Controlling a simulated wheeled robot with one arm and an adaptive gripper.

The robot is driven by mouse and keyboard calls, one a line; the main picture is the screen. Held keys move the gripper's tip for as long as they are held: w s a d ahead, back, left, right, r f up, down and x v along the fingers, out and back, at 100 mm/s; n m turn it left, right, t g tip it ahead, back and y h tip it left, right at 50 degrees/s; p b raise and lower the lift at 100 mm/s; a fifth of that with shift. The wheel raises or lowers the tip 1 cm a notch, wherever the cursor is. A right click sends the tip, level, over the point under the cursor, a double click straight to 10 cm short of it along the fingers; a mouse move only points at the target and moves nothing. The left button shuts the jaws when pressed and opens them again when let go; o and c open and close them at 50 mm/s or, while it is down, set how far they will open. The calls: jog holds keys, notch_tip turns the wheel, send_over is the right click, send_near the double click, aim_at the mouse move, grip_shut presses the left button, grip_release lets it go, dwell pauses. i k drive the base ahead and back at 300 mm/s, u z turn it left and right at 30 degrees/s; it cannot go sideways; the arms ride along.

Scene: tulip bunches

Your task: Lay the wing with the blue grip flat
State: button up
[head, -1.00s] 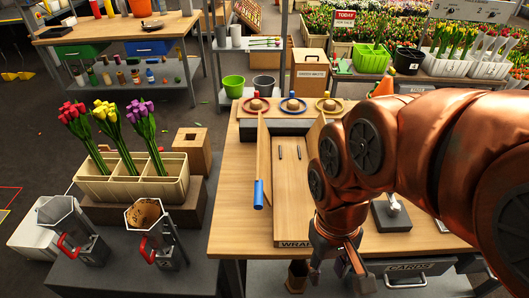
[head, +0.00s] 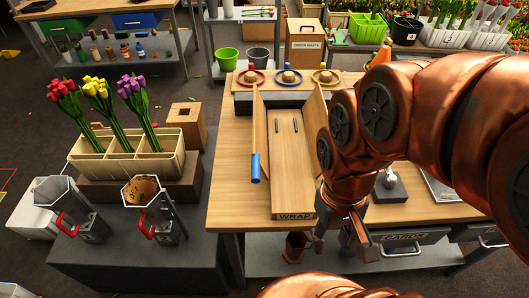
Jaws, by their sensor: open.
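The wrap board (head: 288,180), marked WRAP at its front edge, sits on the wooden table with a hinged wing on each side. The left wing (head: 260,130) stands raised, tilted up, with a blue grip (head: 255,168) at its near end. The right wing (head: 315,115) also stands raised, and my arm hides its near part and any grip there. My gripper (head: 338,248) hangs in front of the table's front edge, right of the board's near end. It is open with nothing between its fingers, pointing down, well apart from the blue grip.
Tulips stand in a cream divided box (head: 130,158) at left. Two hexagonal vessels with red handles, one nearer (head: 142,195), stand on the grey bench. Red, blue and yellow rings (head: 288,77) lie behind the board. A CARDS drawer (head: 405,243) is below right.

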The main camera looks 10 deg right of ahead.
aim_at(261, 136)
jog(key=z, duration=0.1)
jog(key=k, duration=0.95)
jog(key=u, duration=2.05)
